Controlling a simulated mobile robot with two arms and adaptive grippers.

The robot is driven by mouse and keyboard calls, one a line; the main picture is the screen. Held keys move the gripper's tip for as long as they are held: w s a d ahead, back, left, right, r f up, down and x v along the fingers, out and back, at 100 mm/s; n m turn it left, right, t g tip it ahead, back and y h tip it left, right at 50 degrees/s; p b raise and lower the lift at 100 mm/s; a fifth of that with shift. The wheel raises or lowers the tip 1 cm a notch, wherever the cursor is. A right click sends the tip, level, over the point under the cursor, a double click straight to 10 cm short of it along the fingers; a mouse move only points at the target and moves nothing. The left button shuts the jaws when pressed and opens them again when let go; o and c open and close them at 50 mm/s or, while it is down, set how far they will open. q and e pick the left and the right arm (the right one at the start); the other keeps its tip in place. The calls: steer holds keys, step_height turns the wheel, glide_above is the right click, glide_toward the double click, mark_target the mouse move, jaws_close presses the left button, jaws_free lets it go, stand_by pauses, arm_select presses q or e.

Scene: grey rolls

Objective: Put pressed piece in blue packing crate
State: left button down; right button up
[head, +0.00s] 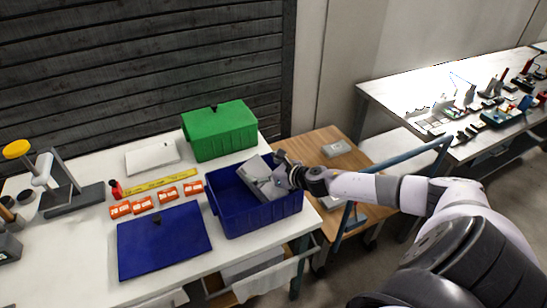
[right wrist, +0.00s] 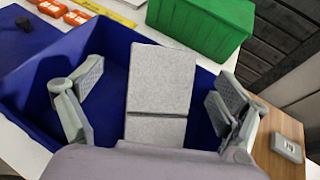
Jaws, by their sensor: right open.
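The blue packing crate (head: 262,216) stands open at the right part of the white table. A grey pressed piece (head: 258,176) is inside it, tilted, its upper part reaching about the rim. In the right wrist view the piece (right wrist: 162,75) shows as a grey slab with a seam across it, within the crate (right wrist: 40,85). My right gripper (head: 280,175) reaches into the crate from the right. Its fingers are open in the right wrist view (right wrist: 157,92), one on each side of the piece, with gaps between. The piece's lower end is hidden. My left gripper is not in view.
A green box (head: 220,132) stands behind the crate. A dark blue lid or mat (head: 165,242), orange packs (head: 143,204) and a yellow ruler (head: 158,183) lie to the left. A press with a yellow knob (head: 17,149) stands far left. A wooden cart (head: 318,145) is at right.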

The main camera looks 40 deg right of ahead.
steer(key=b+v, duration=0.2)
steer(key=v, duration=1)
stand_by(0.3)
